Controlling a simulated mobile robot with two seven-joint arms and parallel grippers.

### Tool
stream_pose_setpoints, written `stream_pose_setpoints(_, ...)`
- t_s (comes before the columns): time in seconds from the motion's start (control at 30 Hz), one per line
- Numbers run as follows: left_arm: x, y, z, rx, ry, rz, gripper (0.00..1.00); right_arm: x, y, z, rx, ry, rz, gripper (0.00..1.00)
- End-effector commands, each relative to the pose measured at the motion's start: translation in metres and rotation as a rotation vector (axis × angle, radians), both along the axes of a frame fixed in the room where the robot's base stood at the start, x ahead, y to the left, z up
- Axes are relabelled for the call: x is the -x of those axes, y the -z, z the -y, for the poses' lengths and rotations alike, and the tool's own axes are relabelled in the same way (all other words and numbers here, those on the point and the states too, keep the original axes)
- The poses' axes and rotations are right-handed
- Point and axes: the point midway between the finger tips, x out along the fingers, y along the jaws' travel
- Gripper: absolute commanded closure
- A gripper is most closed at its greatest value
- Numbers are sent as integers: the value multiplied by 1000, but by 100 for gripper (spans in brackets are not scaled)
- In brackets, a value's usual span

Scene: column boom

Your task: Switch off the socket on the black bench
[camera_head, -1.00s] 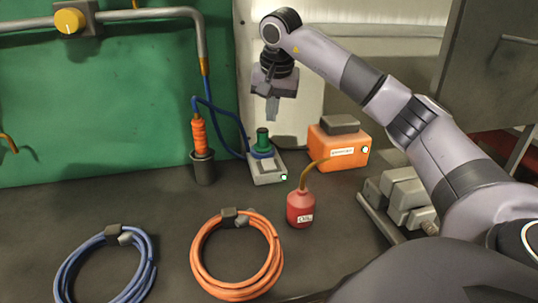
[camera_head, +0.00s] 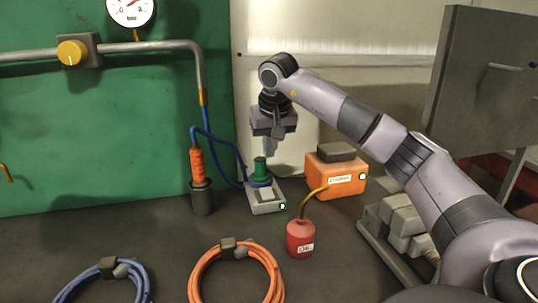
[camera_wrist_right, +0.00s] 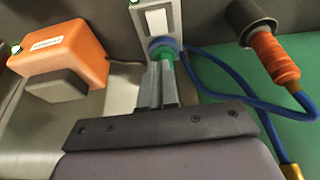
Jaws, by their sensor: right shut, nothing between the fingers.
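The socket (camera_head: 256,208) is a grey box on the black bench (camera_head: 340,275), with a blue collar, a green plug (camera_head: 260,168) upright in it, a pale rocker switch (camera_head: 267,194) and a small green lamp (camera_head: 283,206) lit at its front corner. My right gripper (camera_head: 270,150) points down just above and behind the plug, its fingers together and empty. In the right wrist view the finger tips (camera_wrist_right: 158,68) overlap the plug's green body, with the rocker (camera_wrist_right: 157,22) beyond them. I cannot tell whether they touch it. My left gripper is out of view.
An orange box (camera_head: 325,183) with a lit lamp stands right of the socket. A red oil can (camera_head: 300,240) stands in front, its spout leaning near the box. Coiled hoses lie in front.

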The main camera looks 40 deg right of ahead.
Motion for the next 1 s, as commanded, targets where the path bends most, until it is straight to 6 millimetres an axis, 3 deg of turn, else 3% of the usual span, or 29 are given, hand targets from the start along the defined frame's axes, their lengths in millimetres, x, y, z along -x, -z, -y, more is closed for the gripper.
stream_pose_setpoints(0.3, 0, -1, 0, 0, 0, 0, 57, -19, 66, 10, -2, 1, -6, 100)
stream_pose_setpoints(0.5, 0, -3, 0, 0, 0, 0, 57, -24, 98, 14, -1, 0, -3, 100)
stream_pose_setpoints(0.7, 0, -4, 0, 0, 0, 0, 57, -26, 112, 15, -2, 1, 0, 100)
stream_pose_setpoints(1.0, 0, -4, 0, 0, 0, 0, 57, -27, 114, 15, -1, 1, -1, 100)
